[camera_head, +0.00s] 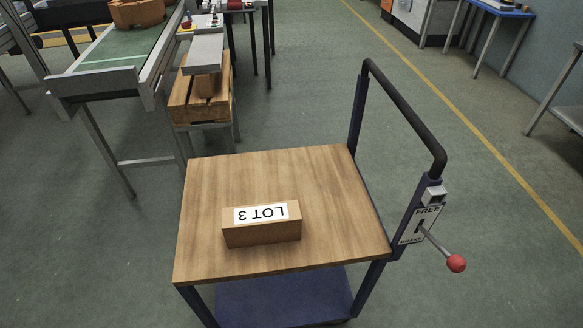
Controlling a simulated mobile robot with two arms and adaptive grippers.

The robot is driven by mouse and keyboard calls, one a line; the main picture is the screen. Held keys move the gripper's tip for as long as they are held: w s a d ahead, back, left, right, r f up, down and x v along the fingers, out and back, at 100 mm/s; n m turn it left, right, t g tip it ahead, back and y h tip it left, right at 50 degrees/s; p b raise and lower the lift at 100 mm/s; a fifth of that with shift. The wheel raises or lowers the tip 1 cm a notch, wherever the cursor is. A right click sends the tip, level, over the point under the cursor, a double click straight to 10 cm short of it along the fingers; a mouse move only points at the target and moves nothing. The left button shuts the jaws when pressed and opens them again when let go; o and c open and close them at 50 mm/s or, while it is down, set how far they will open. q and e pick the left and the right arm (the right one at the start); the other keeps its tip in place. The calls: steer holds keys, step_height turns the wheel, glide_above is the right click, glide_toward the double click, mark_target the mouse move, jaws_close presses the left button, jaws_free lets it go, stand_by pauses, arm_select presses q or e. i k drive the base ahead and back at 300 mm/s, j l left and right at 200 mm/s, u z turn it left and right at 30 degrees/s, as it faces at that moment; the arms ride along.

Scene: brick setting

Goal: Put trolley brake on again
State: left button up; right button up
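The trolley (330,180) stands in front of me with a wooden top, dark blue frame and a black push handle (405,110) at its right side. The brake lever (437,244) sits on the right handle post and ends in a red knob (456,263). The lever slants down and to the right from its pivot. A brown block (262,234) labelled LOT 3, upside down in view, lies on the trolley top. Neither gripper is in view.
A green conveyor (125,45) and a wooden crate stand (188,100) are behind the trolley at the left. A blue table (505,10) and a grey bench (570,115) stand at the right. The floor right of the trolley, with a yellow line (470,128), is clear.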

mark_target(455, 264)
steer(key=k+l+z, duration=0.1)
steer(key=z, duration=1.25)
